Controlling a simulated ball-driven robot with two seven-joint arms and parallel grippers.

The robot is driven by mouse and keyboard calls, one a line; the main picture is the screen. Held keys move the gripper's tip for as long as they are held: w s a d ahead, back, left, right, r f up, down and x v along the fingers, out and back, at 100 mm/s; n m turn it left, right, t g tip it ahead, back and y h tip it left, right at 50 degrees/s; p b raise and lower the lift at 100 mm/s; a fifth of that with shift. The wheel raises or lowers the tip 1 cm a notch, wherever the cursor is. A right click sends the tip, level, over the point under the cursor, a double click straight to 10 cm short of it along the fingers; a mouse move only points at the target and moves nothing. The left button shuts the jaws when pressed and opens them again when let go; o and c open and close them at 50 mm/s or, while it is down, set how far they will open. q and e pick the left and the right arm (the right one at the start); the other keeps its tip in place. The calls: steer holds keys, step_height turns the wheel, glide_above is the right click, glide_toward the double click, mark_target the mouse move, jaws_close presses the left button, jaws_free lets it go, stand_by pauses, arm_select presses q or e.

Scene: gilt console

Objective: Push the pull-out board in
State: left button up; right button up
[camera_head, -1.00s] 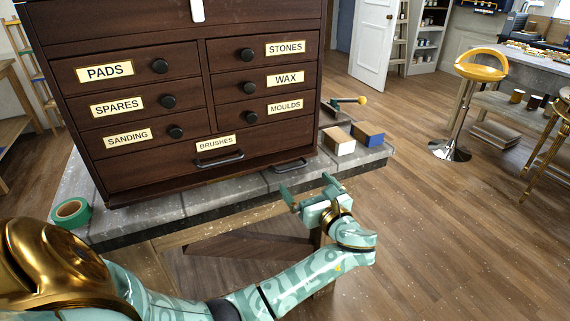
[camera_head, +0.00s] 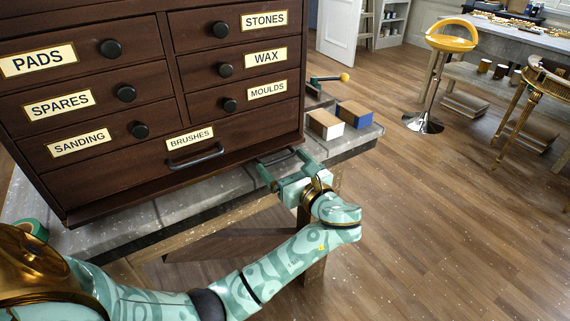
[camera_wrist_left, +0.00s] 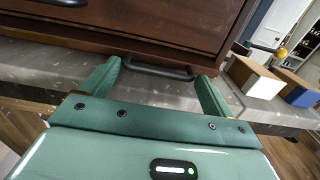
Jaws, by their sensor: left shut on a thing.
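The dark wooden chest (camera_head: 150,175) stands on a grey stone-topped bench. The pull-out board (camera_head: 235,162) is a thin dark strip at the chest's foot, below the BRUSHES drawer. Its black bar handle (camera_head: 276,157) is near the right end and also shows in the left wrist view (camera_wrist_left: 160,72). My left gripper (camera_head: 286,166) is at this handle. In the left wrist view its two green fingers (camera_wrist_left: 160,85) stand wide apart at the handle's two ends, shut on it. How far the board sticks out is hard to tell. My right gripper is not in view.
Two small blocks, one white and tan (camera_head: 325,124), one blue (camera_head: 355,114), lie on the bench right of the chest. A green tape roll (camera_head: 32,229) sits at the left. A yellow stool (camera_head: 450,40) stands farther off.

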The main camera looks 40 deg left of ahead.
mark_target(281, 160)
arm_select(q)
steer(key=shift+r+p+x, duration=0.15)
steer(key=shift+p+x, duration=0.3)
steer(key=shift+x, duration=0.3)
steer(key=shift+r+p+x, duration=0.1)
steer(key=shift+p+x, duration=0.3)
steer(key=shift+x, duration=0.35)
steer(key=shift+w+a+f, duration=0.1)
steer(key=shift+w+a, duration=0.05)
steer(key=shift+a, duration=0.15)
steer(key=o, duration=1.1)
steer(key=shift+w+a+f, duration=0.1)
steer(key=shift+w+f, duration=0.1)
steer(key=shift+w, duration=0.05)
steer(key=shift+s, duration=0.1)
